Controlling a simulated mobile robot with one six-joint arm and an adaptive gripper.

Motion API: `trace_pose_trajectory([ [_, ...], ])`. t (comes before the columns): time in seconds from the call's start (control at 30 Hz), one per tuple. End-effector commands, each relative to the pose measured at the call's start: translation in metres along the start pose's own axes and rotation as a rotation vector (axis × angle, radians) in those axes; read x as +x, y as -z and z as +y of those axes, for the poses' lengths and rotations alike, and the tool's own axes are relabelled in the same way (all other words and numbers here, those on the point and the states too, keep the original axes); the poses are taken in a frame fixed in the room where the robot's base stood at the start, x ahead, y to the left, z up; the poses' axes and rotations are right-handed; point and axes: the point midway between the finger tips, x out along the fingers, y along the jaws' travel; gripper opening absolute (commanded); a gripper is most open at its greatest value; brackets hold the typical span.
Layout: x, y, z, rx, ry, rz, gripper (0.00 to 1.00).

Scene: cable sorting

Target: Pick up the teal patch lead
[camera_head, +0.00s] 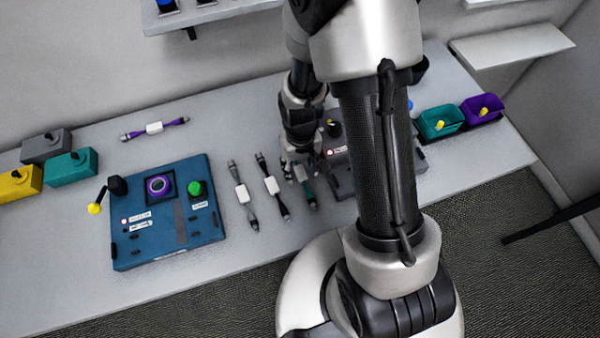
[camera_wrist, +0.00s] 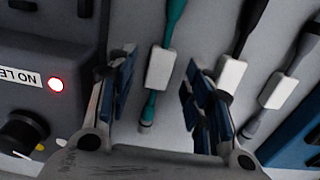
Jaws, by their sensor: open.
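The teal patch lead (camera_head: 309,191) lies on the grey table, partly hidden by my gripper in the head view. In the wrist view the teal lead (camera_wrist: 150,104) runs lengthwise between my two fingers, with a white tag at its middle and dark connector ends. My gripper (camera_head: 294,160) is over the upper part of the lead, pointing down. In the wrist view my gripper (camera_wrist: 160,78) is open, with a finger on each side of the lead and gaps between. Whether the fingertips are at table height I cannot tell.
A black lead (camera_head: 272,186) and a grey lead (camera_head: 242,193) lie close to the left. A dark device (camera_head: 345,178) with a red light stands close to the right. Further off are a blue panel (camera_head: 140,245), a purple lead (camera_head: 170,124), a teal bin (camera_head: 438,122) and a purple bin (camera_head: 482,110).

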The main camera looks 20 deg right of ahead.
Motion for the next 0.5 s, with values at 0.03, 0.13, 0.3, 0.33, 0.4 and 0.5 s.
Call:
trace_pose_trajectory([
  [0.03, 0.0099, 0.0000, 0.0004, 0.001, 0.000, -0.001, 0.47],
  [0.13, 0.0153, 0.0002, 0.0004, 0.001, 0.000, 0.000, 0.47],
  [0.3, 0.0137, 0.0007, 0.0004, 0.001, 0.000, 0.001, 0.47],
  [0.33, 0.0137, 0.0007, 0.0004, 0.001, 0.000, 0.001, 0.45],
  [0.4, 0.0136, 0.0007, 0.0004, 0.001, 0.000, 0.001, 0.41],
  [0.5, 0.0136, 0.0007, 0.0004, 0.001, 0.000, 0.001, 0.34],
])
